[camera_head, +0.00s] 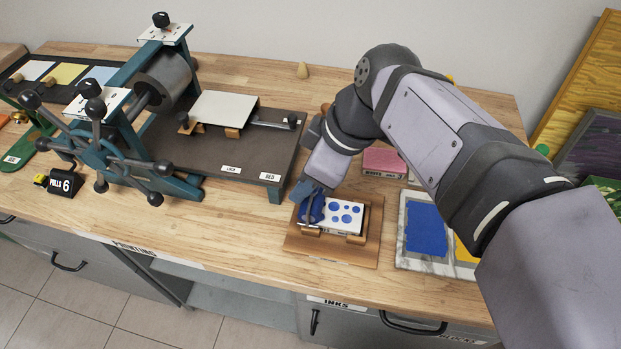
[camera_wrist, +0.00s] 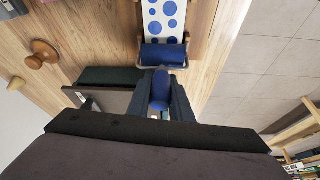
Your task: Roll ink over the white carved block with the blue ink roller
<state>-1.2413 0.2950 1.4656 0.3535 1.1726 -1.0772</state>
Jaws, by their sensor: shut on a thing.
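The white carved block (camera_head: 345,217) lies in a wooden holder (camera_head: 369,245) on the bench, in front of my arm. Its top shows several blue round spots, which also show on the block in the wrist view (camera_wrist: 165,22). My gripper (camera_head: 312,190) is shut on the handle of the blue ink roller (camera_wrist: 163,57). The roller's drum lies across the block at its left end in the head view, seemingly touching it. In the head view my gripper partly covers the roller (camera_head: 313,209).
A marble slab (camera_head: 403,252) with blue and yellow ink patches lies right of the holder. A printing press (camera_head: 160,120) with its dark bed stands to the left. A pink box (camera_head: 384,161) sits behind the holder.

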